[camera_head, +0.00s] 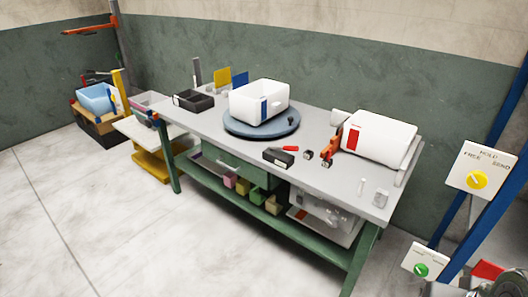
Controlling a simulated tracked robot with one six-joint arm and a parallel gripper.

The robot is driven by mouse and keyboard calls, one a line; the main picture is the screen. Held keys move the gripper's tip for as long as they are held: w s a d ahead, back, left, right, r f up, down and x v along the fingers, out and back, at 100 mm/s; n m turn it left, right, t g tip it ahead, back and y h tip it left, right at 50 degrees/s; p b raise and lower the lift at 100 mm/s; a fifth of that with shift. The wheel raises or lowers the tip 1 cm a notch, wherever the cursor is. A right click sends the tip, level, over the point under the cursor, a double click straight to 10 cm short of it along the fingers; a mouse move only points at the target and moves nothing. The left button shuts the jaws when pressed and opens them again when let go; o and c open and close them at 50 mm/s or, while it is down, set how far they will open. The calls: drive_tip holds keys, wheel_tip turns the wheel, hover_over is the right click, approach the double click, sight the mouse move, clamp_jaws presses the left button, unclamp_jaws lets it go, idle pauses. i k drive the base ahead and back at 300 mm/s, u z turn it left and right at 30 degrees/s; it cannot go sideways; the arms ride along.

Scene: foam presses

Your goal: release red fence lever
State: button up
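On the front of the workbench top (205,120), a small black block with a red handle (290,149) lies near the edge. To its right, an orange-red upright piece (332,146) stands against the left end of a white rounded block with a red label (385,140). I cannot tell for certain which red part is the fence lever, nor whether it is locked. My gripper cannot be made out; only grey machinery shows at the bottom right corner, cut off by the frame.
A blue post at right carries a white dial panel (482,167) with a yellow knob; a green-knob panel (425,263) is lower. Floor (120,220) in front is clear.

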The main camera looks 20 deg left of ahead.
sight(285, 147)
drive_tip(key=u, duration=1.2)
drive_tip(key=i, duration=1.55)
drive_tip(key=u, duration=1.2)
